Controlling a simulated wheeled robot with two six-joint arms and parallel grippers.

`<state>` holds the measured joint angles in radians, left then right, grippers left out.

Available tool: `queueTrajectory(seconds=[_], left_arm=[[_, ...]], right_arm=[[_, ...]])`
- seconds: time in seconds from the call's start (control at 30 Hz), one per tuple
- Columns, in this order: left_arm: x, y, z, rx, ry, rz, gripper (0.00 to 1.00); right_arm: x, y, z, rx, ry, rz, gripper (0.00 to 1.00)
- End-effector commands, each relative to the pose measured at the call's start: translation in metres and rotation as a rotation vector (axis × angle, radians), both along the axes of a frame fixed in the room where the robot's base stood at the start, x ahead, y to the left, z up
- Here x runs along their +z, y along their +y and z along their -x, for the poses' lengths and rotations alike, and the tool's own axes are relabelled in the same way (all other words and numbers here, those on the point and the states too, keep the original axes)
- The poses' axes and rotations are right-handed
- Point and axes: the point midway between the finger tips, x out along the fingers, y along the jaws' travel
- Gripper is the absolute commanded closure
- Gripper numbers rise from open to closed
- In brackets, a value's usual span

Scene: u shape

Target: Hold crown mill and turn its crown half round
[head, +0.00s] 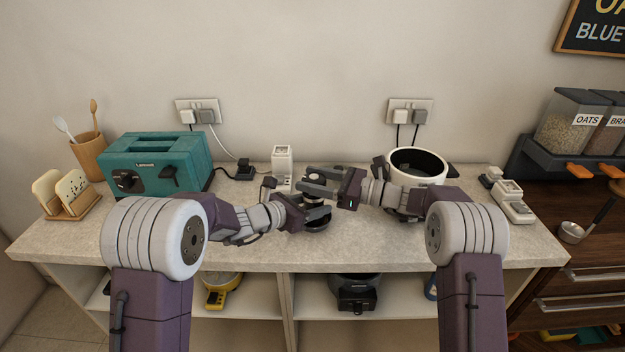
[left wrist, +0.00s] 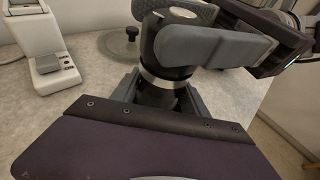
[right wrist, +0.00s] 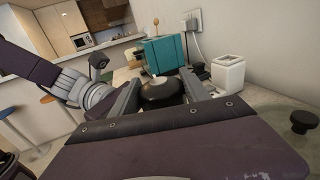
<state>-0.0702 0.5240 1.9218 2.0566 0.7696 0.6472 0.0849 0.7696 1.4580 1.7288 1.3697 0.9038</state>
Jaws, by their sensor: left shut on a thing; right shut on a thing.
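The crown mill stands upright on the counter between my grippers; it is dark, with a silver band around it in the left wrist view (left wrist: 160,85). In the head view, only bits of it show between the arms. My left gripper (head: 312,220) is shut around the lower body, with a finger on each side. My right gripper (head: 318,186) is shut on the dark rounded crown, which shows between its fingers in the right wrist view (right wrist: 163,93). The right fingers hide much of the crown in the left wrist view.
On the counter (head: 150,235), a teal toaster (head: 158,165) stands at left and a small white appliance (head: 282,165) behind the mill. A white round pot (head: 417,166) sits just behind my right arm. White boxes (head: 510,200) are at right. The counter's front edge is close.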

Motion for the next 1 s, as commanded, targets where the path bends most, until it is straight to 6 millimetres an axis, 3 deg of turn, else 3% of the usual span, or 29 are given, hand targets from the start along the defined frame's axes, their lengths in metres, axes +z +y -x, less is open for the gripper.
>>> queueTrajectory(seconds=[1.0], left_arm=[[0.0000, -0.0017, 0.0013, -0.006, -0.001, -0.001, 1.00]], right_arm=[[0.0029, -0.0001, -0.0020, -0.618, -0.006, -0.001, 0.86]])
